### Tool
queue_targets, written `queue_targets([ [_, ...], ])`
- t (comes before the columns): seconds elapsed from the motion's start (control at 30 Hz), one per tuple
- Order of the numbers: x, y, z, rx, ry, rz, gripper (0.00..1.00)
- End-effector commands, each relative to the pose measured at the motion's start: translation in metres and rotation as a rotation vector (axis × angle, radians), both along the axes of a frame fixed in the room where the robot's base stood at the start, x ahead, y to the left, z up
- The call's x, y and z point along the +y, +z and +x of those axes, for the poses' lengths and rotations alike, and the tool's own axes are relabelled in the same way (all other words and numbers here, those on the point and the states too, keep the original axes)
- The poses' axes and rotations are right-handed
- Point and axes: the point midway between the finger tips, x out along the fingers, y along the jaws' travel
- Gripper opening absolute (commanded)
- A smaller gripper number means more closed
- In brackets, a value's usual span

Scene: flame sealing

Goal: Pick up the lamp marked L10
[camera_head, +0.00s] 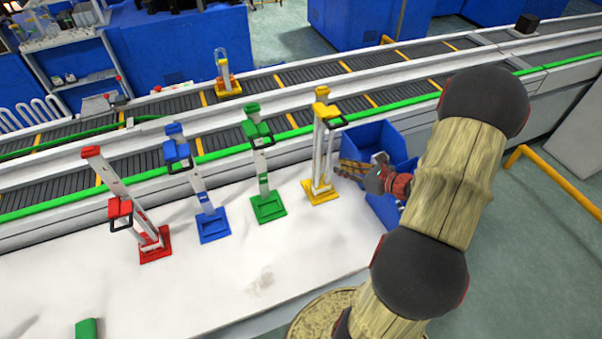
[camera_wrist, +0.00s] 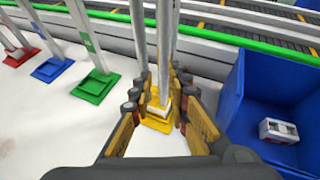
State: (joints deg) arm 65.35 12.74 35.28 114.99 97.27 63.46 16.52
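A yellow lamp-like stand (camera_head: 322,150) with a white post stands upright on the white table, rightmost of a row. The row also has a green stand (camera_head: 262,160), a blue stand (camera_head: 200,185) and a red stand (camera_head: 135,215), whose post leans. I cannot read an L10 mark on any of them. My gripper (camera_head: 345,172) is low, just right of the yellow stand. In the wrist view its fingers (camera_wrist: 158,108) are apart, with the yellow stand's post (camera_wrist: 165,45) and yellow base (camera_wrist: 158,123) between them. I see no clear grip; contact cannot be told.
A blue bin (camera_head: 402,150) stands right of the gripper, close to it; a small white block (camera_wrist: 278,130) shows inside. A conveyor (camera_head: 180,135) runs behind the table, with another yellow stand (camera_head: 226,78) on its far side. The table's front middle is clear.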

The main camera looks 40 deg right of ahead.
Motion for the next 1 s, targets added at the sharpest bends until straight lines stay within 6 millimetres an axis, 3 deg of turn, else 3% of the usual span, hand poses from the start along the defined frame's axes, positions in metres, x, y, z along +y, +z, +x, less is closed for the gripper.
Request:
queue_targets([
  [0.43, 0.003, -0.014, 0.035, -0.007, -0.022, 0.033, 0.17],
  [0.7, 0.008, -0.030, 0.067, -0.008, -0.020, 0.032, 0.17],
  [1.0, 0.008, -0.031, 0.072, -0.007, -0.023, 0.032, 0.17],
])
